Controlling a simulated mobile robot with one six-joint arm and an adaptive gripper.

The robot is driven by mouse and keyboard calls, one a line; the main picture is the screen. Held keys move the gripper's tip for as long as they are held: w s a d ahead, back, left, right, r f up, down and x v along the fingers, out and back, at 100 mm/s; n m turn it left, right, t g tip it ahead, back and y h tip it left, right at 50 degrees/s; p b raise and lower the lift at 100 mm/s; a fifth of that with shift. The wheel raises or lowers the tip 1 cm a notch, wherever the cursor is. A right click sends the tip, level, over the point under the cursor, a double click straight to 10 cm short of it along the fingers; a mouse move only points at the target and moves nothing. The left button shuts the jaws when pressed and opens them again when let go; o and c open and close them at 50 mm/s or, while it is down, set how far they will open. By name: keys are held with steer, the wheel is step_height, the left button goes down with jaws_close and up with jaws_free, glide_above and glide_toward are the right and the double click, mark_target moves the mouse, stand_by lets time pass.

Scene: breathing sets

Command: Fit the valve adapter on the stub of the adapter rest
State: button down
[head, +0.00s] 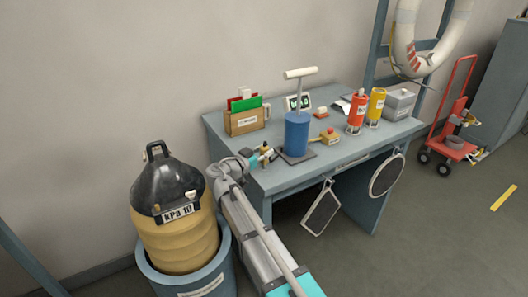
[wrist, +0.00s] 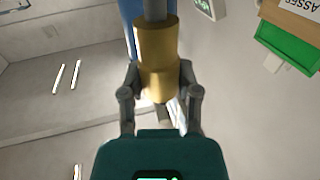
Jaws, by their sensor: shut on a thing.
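The valve adapter is a brass-coloured cylinder (wrist: 157,60) between the fingers of my gripper (wrist: 160,88) in the wrist view. My gripper is shut on it. A narrower grey rod (wrist: 155,9) continues from the far end of the brass part; I cannot tell whether it belongs to the adapter or is the stub. In the head view my gripper (head: 262,153) is at the table's left front corner, with a small brass spot, the adapter (head: 264,147), at its tip. I cannot make out the adapter rest or its stub for certain in either view.
A blue hand pump (head: 296,133) with a T-handle stands on the table (head: 285,178), close right of my gripper. A card box (head: 244,121) is behind it. Red (head: 357,112) and yellow (head: 376,106) bottles stand right. A black-topped yellow bag (head: 178,235) is at left.

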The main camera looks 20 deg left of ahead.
steer(key=shift+f+b, duration=1.2)
steer(key=shift+f, duration=0.05)
steer(key=shift+c, duration=1.3)
jaws_free()
steer(key=shift+s+a, duration=0.1)
steer(key=shift+s, duration=0.1)
steer(key=v, duration=1.1)
steer(key=shift+s+a, duration=0.25)
steer(key=shift+s, duration=0.05)
